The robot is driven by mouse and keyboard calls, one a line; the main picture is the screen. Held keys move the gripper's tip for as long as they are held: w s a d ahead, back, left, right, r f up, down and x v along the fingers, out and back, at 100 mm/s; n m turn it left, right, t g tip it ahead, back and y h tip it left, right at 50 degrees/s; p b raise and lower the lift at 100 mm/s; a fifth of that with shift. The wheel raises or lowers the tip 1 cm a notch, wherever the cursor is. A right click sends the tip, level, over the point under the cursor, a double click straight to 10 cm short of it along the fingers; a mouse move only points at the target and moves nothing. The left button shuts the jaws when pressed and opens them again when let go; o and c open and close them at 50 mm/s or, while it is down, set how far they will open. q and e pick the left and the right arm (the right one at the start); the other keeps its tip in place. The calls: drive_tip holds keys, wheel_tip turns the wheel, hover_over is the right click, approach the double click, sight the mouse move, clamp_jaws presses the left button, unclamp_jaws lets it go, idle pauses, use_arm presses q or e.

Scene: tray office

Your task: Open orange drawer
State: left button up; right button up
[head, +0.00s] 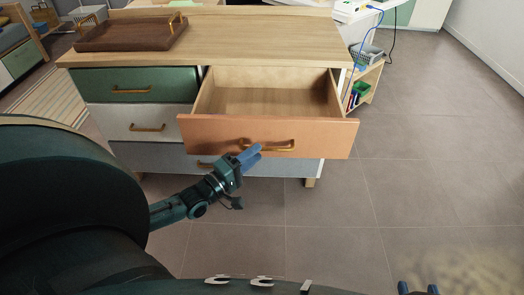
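The orange drawer (330,139) is at the top right of the wooden-topped dresser and stands pulled well out. Its inside (270,101) looks empty. A brass handle (275,148) is on its front.
The dresser top (250,32) carries a brown tray (132,34). Green (130,85) and white (125,122) drawers at left are closed. A small shelf (370,78) with a wire basket stands behind right. Floor at right is clear.

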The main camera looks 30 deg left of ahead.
use_arm(q)
drive_tip(key=shift+x, duration=1.75)
drive_tip(key=shift+c, duration=0.4)
clamp_jaws()
